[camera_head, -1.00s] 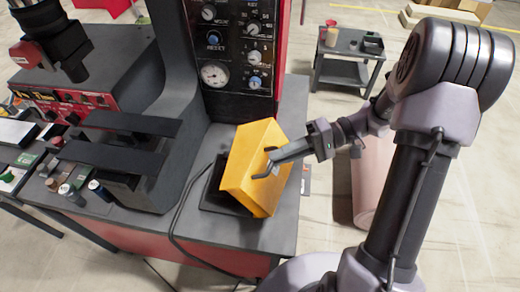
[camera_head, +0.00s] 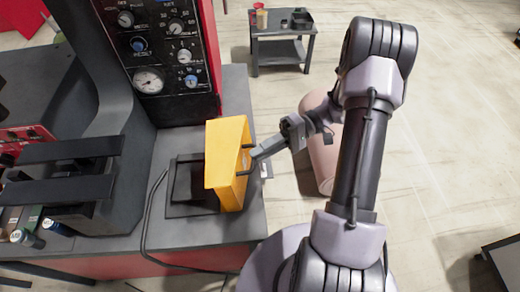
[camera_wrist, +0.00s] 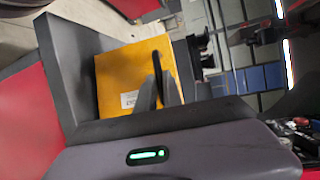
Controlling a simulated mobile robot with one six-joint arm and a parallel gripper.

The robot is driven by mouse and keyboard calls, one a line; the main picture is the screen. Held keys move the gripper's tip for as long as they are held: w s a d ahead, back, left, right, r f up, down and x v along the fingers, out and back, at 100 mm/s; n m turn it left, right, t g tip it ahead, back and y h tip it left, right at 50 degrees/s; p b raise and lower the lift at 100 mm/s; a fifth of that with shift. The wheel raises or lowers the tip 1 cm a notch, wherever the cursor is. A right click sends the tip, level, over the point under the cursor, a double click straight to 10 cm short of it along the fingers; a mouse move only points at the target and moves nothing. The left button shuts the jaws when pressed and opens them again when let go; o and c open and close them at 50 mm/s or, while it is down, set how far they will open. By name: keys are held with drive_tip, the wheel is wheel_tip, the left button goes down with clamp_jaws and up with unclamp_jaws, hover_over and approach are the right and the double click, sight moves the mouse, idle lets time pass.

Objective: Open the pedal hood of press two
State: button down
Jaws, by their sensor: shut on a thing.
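The yellow pedal hood (camera_head: 229,163) stands tilted up on the press bench beside a dark base plate (camera_head: 186,211). A dark opening shows on the left, where the hood is off the plate. My gripper (camera_head: 250,160) is shut on the dark handle on the hood's right face. In the wrist view the hood's yellow face (camera_wrist: 125,75) carries a white label (camera_wrist: 130,99), and my gripper's fingers (camera_wrist: 158,90) close on the dark handle bar (camera_wrist: 157,66). The pedal itself cannot be made out.
The press control panel (camera_head: 160,48) with dials and a gauge rises behind the hood. A black cable (camera_head: 150,215) lies on the bench to the left.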

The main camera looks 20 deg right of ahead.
drive_tip(key=shift+f, duration=0.15)
drive_tip(key=c, duration=1.5)
unclamp_jaws()
drive_tip(key=shift+a, duration=0.2)
drive_tip(key=d+r+p, duration=0.1)
drive_tip(key=d+p, duration=0.1)
drive_tip(key=d, duration=0.6)
drive_tip(key=w+d+r+p, duration=0.1)
drive_tip(key=d+r+p, duration=0.1)
drive_tip(key=d, duration=0.7)
drive_tip(key=shift+w+d+p, duration=0.15)
drive_tip(key=shift+p, duration=0.55)
